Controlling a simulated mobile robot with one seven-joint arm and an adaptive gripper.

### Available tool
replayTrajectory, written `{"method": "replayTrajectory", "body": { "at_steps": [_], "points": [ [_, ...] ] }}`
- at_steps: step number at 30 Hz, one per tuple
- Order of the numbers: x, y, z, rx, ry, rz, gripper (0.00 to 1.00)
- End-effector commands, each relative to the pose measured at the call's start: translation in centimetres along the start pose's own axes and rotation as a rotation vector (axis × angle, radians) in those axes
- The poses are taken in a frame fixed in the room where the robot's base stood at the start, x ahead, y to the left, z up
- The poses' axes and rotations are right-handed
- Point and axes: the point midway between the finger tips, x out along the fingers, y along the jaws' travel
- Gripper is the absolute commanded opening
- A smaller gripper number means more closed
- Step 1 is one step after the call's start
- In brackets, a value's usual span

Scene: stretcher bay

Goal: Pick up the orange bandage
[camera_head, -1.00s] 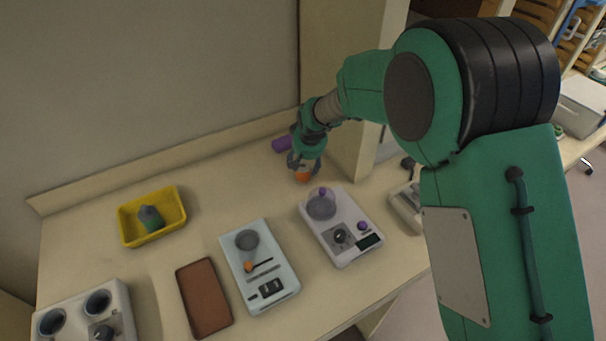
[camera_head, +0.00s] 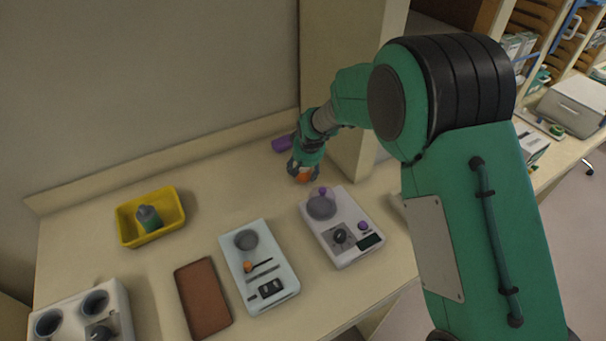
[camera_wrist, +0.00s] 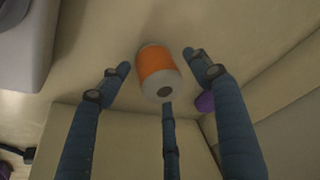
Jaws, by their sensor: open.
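The orange bandage (camera_wrist: 157,70) is a short roll with pale ends. In the wrist view it sits on the counter between the spread fingers of my gripper (camera_wrist: 160,75), with a visible gap to the left and right fingers. A third finger comes up from below, its tip close to the roll's lower end; I cannot tell if it touches. In the head view my gripper (camera_head: 303,172) is low over the counter near the wall post, and only a bit of the orange bandage (camera_head: 303,177) shows beneath it. My gripper is open and holds nothing.
A purple roll (camera_head: 283,144) lies just behind my gripper, near the wall. A white scale-like device (camera_head: 352,243) stands in front. A yellow bin (camera_head: 128,228) with a bottle, a pale blue tray (camera_head: 284,301) and a brown pad (camera_head: 203,298) are farther left. The post (camera_head: 345,90) is close on the right.

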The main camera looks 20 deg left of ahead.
Motion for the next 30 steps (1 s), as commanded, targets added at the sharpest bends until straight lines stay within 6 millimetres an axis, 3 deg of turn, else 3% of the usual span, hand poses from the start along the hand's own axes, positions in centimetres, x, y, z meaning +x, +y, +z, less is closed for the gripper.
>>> {"method": "replayTrajectory", "body": {
  "at_steps": [6, 22, 23, 29, 30],
  "points": [
    [1.40, -0.03, -0.06, -0.001, 0.001, 0.000, 0.63],
    [1.38, -0.03, -0.10, -0.001, 0.001, 0.000, 0.63],
    [1.38, -0.03, -0.09, -0.001, 0.001, 0.000, 0.61],
    [1.38, -0.03, -0.09, -0.001, 0.001, 0.000, 0.22],
    [1.38, -0.03, -0.09, -0.001, 0.001, 0.000, 0.21]
  ]
}}
